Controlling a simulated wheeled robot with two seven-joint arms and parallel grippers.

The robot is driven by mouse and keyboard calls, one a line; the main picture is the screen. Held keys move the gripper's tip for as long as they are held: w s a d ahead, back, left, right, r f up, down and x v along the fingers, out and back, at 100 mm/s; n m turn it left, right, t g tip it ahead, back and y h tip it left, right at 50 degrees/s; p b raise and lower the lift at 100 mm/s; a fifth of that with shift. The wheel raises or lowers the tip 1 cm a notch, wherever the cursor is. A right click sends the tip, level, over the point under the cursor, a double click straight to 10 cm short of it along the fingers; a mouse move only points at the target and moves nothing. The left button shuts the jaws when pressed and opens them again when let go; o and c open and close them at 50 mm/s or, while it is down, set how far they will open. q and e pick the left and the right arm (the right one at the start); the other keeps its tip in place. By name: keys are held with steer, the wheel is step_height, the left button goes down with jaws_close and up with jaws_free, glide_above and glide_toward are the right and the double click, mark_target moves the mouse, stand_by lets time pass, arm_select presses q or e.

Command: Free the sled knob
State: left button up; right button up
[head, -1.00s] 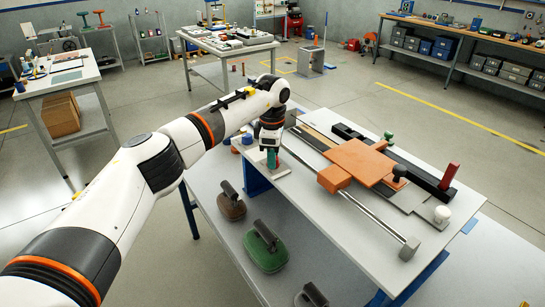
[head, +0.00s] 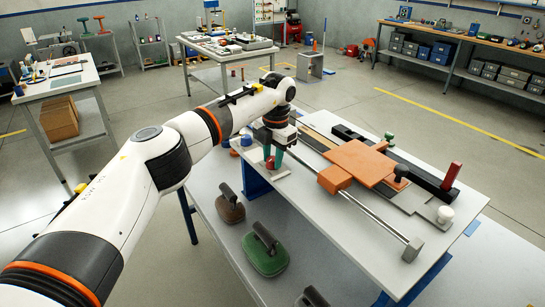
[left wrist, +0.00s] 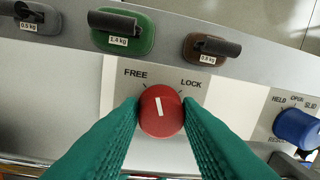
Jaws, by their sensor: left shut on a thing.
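A red round knob (left wrist: 161,110) with a white pointer line sits on a pale panel marked FREE and LOCK. Its pointer stands nearly upright, leaning slightly left, between the two marks. My left gripper (left wrist: 161,117) is shut on the knob, with a green finger on each side. In the head view the left gripper (head: 273,162) points down at the near-left end of the bench, with red showing between its fingers. The sled appears to be the orange plate (head: 361,161) with an orange block (head: 334,179) on a metal rail. My right gripper is not in view.
Labelled weights, one green (head: 265,251) and one brown (head: 230,206), lie on the lower shelf. A red handle (head: 450,176) stands at the far right of the bench.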

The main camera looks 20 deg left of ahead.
arm_select(q)
steer(key=shift+w+r+n, duration=0.1)
steer(key=shift+n, duration=1)
steer(key=shift+w+r+n, duration=0.1)
steer(key=shift+n, duration=1)
steer(key=o, duration=1)
steer(key=shift+s, duration=0.1)
steer(key=shift+f, duration=0.1)
steer(key=shift+r, duration=0.3)
steer(key=r, duration=0.2)
steer(key=r+b, duration=0.1)
steer(key=r, duration=0.1)
steer(key=r+b, duration=0.1)
steer(key=r, duration=0.1)
steer(key=shift+d+r, duration=0.3)
step_height(320, 180, up, 5)
steer(key=shift+d+f+p, duration=0.1)
steer(key=shift+d+p, duration=0.05)
steer(key=shift+p, duration=0.4)
